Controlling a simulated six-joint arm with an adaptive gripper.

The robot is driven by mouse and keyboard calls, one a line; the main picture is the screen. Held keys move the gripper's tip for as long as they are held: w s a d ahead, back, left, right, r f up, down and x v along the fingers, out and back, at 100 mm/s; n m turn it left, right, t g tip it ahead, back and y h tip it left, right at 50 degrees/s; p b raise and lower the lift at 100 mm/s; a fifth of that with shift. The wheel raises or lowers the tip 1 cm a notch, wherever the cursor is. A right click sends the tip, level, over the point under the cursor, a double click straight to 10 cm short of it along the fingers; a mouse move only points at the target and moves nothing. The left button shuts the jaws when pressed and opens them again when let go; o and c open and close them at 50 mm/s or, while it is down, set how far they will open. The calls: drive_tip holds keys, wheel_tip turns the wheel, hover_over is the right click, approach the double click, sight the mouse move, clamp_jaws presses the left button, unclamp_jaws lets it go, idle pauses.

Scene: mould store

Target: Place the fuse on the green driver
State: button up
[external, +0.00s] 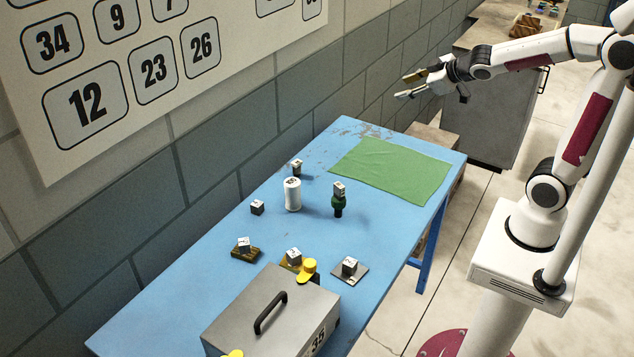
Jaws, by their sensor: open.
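A dark green upright piece (338,208), which looks like the green driver, stands on the blue table (200,280) right of centre. A small grey block with a marked pale top (339,188) sits on its upper end. A white cylinder (292,195) with a dark mark on top stands to its left. I cannot tell for sure which thing is the fuse; the pieces are too small to make out. My gripper (402,86) is open and empty, high at the upper right, beyond the table's far end and well apart from these things.
A green cloth (392,170) lies flat at the table's far end. Small marked blocks stand at left (257,207), behind the cylinder (297,167), on a wooden piece (246,254) and on a grey plate (349,274). A grey handled box (270,310) and yellow piece (308,268) are in front.

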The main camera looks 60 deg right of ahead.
drive_tip(key=s+a+f+m+g+y, duration=0.1)
drive_tip(key=s+a, duration=0.3)
drive_tip(key=s, duration=0.8)
drive_tip(key=s+a+f+m+g+y, duration=0.1)
drive_tip(key=s+a+f+g, duration=0.3)
drive_tip(key=s, duration=0.8)
drive_tip(key=shift+s+a+m+y, duration=0.2)
drive_tip(key=shift+a+m+y, duration=0.1)
drive_tip(key=shift+a+m, duration=0.3)
